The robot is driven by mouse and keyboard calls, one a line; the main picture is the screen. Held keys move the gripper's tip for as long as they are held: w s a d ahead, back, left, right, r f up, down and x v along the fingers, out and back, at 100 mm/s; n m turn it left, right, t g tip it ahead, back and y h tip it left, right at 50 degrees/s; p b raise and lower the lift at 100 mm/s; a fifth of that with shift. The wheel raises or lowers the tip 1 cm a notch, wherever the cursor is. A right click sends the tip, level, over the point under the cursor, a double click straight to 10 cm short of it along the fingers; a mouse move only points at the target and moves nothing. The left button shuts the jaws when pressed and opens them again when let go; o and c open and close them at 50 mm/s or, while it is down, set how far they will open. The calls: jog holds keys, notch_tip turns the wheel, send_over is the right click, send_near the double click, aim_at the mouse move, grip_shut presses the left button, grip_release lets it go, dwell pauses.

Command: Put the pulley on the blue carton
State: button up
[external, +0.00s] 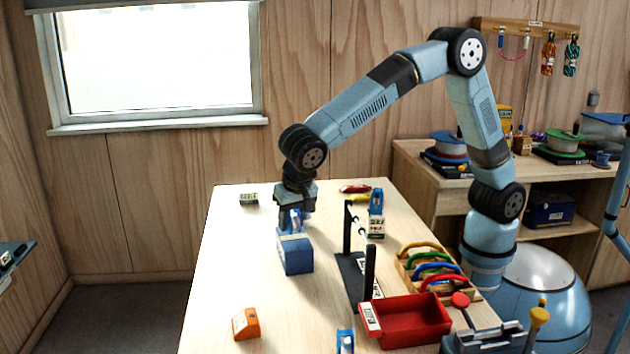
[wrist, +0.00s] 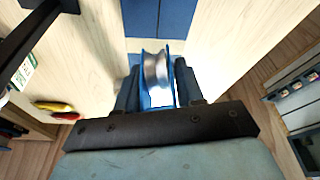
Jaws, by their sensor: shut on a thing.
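My gripper (external: 294,214) points down and is shut on a blue pulley (external: 291,222) with a silvery wheel. In the wrist view the pulley (wrist: 156,75) sits upright between the two fingers. The blue carton (external: 296,256) stands on the table just below the held pulley in the external view. The carton also shows at the top of the wrist view (wrist: 140,18), beyond the pulley. I cannot tell whether the pulley touches the carton's top.
A black rack (external: 348,233) stands right of the carton. Another blue pulley (external: 376,200), a wooden tray of coloured carabiners (external: 408,277) and a red bin (external: 415,322) lie farther right. An orange block (external: 246,324) is in front. The table's left side is mostly clear.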

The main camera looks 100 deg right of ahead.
jog(key=shift+f, duration=0.7)
jog(key=o, duration=1.1)
